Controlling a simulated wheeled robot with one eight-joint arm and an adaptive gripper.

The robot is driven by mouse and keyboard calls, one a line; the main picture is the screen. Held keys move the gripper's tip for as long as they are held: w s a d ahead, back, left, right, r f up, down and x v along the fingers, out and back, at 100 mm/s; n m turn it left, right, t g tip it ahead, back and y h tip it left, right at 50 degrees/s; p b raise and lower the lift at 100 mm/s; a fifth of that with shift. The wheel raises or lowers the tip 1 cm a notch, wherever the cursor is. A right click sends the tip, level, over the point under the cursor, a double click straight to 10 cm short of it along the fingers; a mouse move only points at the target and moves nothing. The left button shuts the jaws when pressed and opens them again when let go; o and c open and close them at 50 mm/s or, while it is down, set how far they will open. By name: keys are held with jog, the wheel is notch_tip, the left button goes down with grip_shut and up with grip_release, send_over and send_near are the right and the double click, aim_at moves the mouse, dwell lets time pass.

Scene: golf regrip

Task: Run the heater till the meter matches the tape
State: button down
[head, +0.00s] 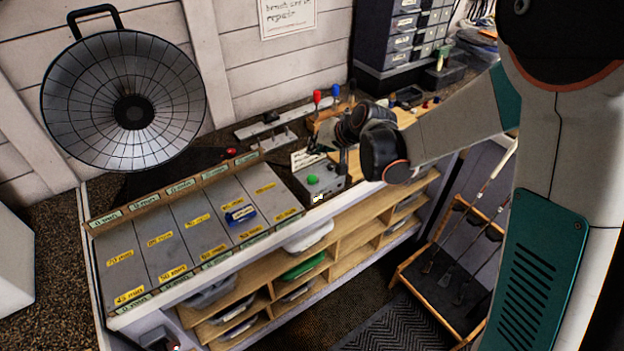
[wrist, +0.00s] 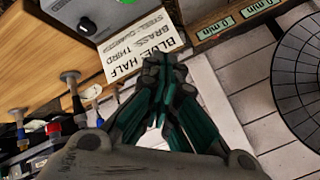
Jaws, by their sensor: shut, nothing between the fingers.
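The heater (head: 150,75) is a round dish with a wire grille at the back left; its edge also shows in the wrist view (wrist: 300,70). A grey control box (head: 327,188) with a green button (head: 313,180) stands at the bench's right part. The wrist view shows that green button cut off at the top and a black knob (wrist: 87,27). Yellow tape labels (head: 172,272) with minute values mark the grey panels. I cannot make out a meter reading. My gripper (head: 318,148) is shut and empty, above and behind the box, near a printed card (wrist: 135,55).
A blue labelled block (head: 240,214) lies on the panels. Red-topped and blue-topped levers (head: 317,97) stand behind the box, near a metal rail (head: 270,122). Drawer cabinets (head: 400,35) stand at the back. Golf clubs lean in a rack (head: 455,245) at right.

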aim_at(315, 176)
jog(key=shift+f+b, duration=2.35)
jog(key=shift+f, duration=1.2)
jog(key=shift+f, duration=0.1)
jog(key=shift+f+b, duration=0.3)
jog(key=shift+b, duration=0.15)
jog(key=shift+f+b, duration=0.5)
jog(key=shift+r, duration=0.1)
jog(key=shift+r+p, duration=0.6)
jog(key=shift+r, duration=0.3)
jog(key=shift+r+p, duration=1.55)
jog(key=shift+r, duration=0.9)
